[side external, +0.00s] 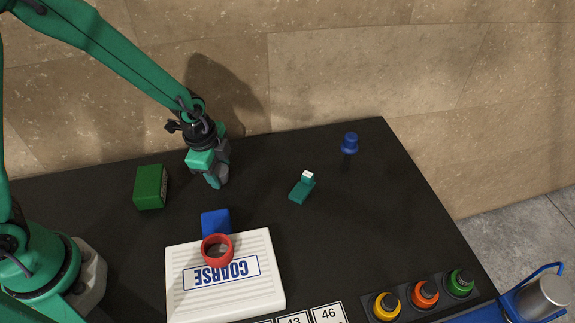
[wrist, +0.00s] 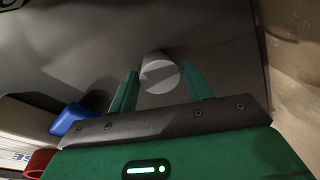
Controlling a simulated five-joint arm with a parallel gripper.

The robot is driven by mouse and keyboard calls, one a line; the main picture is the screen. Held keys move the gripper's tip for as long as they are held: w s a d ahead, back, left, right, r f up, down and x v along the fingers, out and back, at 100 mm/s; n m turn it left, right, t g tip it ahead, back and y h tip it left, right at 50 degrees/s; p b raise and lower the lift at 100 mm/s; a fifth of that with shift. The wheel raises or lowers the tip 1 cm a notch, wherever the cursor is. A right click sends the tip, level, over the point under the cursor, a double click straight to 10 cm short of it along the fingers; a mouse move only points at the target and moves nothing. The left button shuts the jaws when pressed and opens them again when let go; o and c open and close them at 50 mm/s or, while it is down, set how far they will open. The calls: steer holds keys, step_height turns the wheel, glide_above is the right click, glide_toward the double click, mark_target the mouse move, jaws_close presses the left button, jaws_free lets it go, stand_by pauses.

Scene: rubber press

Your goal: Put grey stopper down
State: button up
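The grey stopper (wrist: 160,77) is a pale, short cylinder between the two teal fingers in the wrist view. In the side view my gripper (side external: 215,182) points down, low over the black table, between the green block and the small teal piece. The stopper cannot be made out clearly there, and I cannot tell whether its underside touches the table.
A green block (side external: 151,187) stands left of my gripper. In front are a blue block (side external: 216,222), a white COARSE box (side external: 185,285) and a red ring (side external: 217,250). The table (side external: 350,225) is clear at right centre.

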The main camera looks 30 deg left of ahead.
mark_target(222, 171)
steer(key=c, duration=0.7)
steer(key=shift+r, duration=0.75)
steer(key=r, duration=0.3)
steer(key=shift+s+d, duration=0.2)
steer(key=shift+d, duration=0.05)
steer(key=shift+h, duration=0.3)
steer(key=s+d+r, duration=0.4)
steer(key=s+d, duration=0.1)
steer(key=s+d+r, duration=0.2)
steer(key=s, duration=0.1)
steer(key=shift+d+r, duration=0.25)
steer(key=shift+d, duration=0.15)
